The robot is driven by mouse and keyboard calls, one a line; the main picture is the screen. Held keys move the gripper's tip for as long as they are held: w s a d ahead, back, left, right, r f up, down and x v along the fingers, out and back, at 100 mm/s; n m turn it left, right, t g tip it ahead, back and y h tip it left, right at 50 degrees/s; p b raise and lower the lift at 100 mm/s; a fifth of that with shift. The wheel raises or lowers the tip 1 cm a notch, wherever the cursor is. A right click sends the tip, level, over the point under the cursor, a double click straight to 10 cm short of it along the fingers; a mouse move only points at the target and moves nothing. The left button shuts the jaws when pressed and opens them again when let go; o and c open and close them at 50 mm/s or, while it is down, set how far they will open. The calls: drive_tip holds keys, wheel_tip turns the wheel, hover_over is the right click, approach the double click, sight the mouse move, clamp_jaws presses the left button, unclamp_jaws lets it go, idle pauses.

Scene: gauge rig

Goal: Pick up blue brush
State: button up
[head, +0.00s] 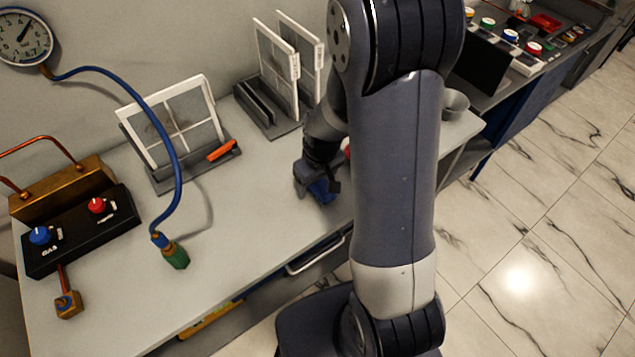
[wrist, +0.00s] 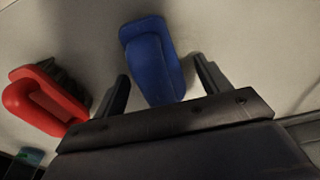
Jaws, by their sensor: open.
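A blue brush (wrist: 153,60) lies on the pale worktop in the wrist view, its handle side facing me. My gripper (wrist: 160,85) is open, with one finger on each side of the brush's near end. The brush's near end is partly hidden behind the gripper body. I cannot tell whether the fingers touch it. In the head view my gripper (head: 318,188) is low over the worktop near its front edge, and a blue patch shows there that I cannot separate clearly from the gripper.
A red brush (wrist: 45,98) lies just left of my gripper in the wrist view. On the worktop (head: 255,200) stand framed panels in holders (head: 170,120), a black control box (head: 80,230) and a blue hose (head: 178,170). A grey bowl (head: 455,103) sits right of my arm.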

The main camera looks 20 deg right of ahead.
drive_tip(key=shift+c, duration=0.3)
drive_tip(key=c, duration=1.1)
drive_tip(key=shift+o, duration=0.2)
drive_tip(key=shift+r, duration=0.1)
wheel_tip(320, 180, up, 10)
drive_tip(key=shift+f, duration=0.1)
drive_tip(key=o, duration=0.5)
drive_tip(key=c, duration=0.3)
drive_tip(key=shift+c, duration=0.2)
